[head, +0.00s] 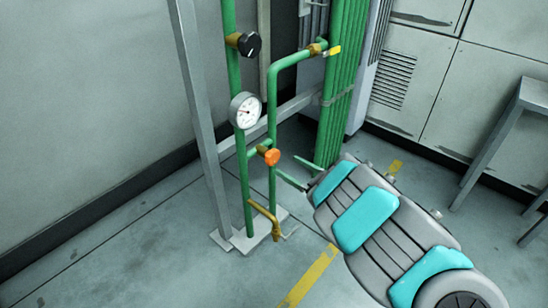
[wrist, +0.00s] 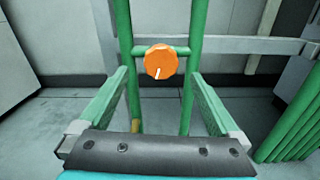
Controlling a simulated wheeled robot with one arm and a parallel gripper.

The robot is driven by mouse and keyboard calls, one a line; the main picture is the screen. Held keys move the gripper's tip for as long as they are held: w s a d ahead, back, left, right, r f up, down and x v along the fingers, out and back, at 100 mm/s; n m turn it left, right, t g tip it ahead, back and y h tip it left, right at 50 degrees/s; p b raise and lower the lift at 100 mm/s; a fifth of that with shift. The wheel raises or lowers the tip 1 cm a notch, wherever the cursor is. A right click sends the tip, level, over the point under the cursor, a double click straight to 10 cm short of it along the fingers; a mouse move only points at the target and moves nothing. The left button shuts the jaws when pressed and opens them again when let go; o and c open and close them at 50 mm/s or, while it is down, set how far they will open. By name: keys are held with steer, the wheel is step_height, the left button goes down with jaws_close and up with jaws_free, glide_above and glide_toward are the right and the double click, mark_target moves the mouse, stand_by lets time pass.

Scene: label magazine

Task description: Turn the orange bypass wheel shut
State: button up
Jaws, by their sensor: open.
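The orange bypass wheel (head: 271,157) sits on a short green cross pipe between two upright green pipes. In the wrist view the orange wheel (wrist: 161,62) is seen face on, with a white mark pointing down and slightly left. My gripper (head: 302,174) is open, its two green fingers apart and empty. In the wrist view my gripper (wrist: 160,88) points toward the pipes, with the wheel ahead of and above the middle of the gap. The fingers appear short of the wheel; I cannot tell the exact distance.
A white gauge (head: 245,110) and a black knob (head: 249,44) are on the left pipe. A yellow-handled valve (head: 333,51) is above right, and a brass elbow (head: 265,214) is low. Several green pipes (wrist: 294,120) stand at the right.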

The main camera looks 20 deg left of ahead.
mark_target(275, 158)
steer(key=x, duration=0.7)
steer(key=shift+w+a+p, duration=0.15)
steer(key=shift+a+p, duration=0.05)
steer(key=shift+p, duration=0.2)
steer(key=c, duration=1.4)
steer(key=shift+o, duration=0.2)
steer(key=shift+b, duration=0.3)
